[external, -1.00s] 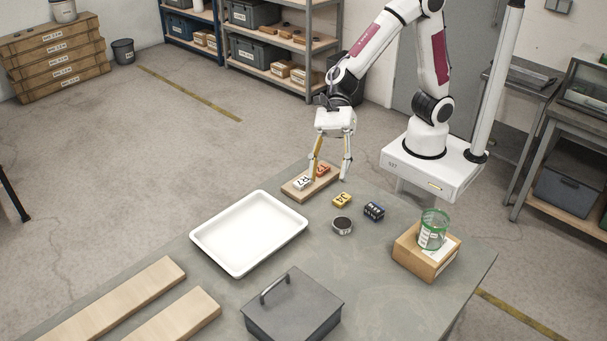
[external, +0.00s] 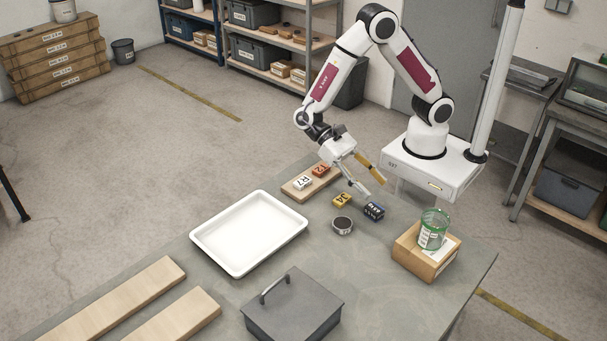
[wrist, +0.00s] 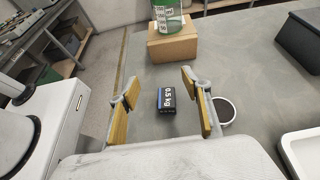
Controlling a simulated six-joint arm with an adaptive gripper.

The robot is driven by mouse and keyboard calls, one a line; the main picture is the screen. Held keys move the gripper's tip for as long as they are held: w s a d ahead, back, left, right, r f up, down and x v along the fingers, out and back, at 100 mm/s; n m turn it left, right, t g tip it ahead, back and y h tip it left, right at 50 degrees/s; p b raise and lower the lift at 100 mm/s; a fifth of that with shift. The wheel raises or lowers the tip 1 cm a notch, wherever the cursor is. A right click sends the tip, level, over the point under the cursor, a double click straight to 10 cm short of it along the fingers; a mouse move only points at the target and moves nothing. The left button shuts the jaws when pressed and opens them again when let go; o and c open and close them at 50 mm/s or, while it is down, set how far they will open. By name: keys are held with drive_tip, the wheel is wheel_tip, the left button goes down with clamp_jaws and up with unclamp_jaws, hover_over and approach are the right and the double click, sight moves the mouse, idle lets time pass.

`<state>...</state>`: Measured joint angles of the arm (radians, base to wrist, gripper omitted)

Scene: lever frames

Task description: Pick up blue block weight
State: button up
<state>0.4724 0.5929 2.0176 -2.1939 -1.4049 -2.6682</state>
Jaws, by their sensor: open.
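The blue block weight (external: 374,211) lies on the grey table, right of a yellow block. In the wrist view the blue block (wrist: 166,98) shows a white "0.5 kg" label and sits between my two fingers as seen from above. My gripper (external: 375,188) is open and tilted, with its fingertips above and just behind the blue block. In the wrist view my gripper (wrist: 163,100) has wide-spread fingers with tan pads, and nothing is held.
The yellow block (external: 342,200) and a round dark-topped weight (external: 342,226) are close by. White and orange blocks lie on a wooden board (external: 294,193). A white tray (external: 238,268) and lidded grey box (external: 292,309) stand nearer.

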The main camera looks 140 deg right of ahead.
sight(373, 206)
drive_tip(key=shift+f, duration=1.75)
drive_tip(key=shift+f, duration=0.1)
drive_tip(key=shift+f, duration=0.5)
wheel_tip(373, 206, down, 2)
drive_tip(key=shift+f, duration=0.25)
drive_tip(key=shift+a+f, duration=0.2)
drive_tip(key=shift+a, duration=0.45)
drive_tip(key=shift+x, duration=0.8)
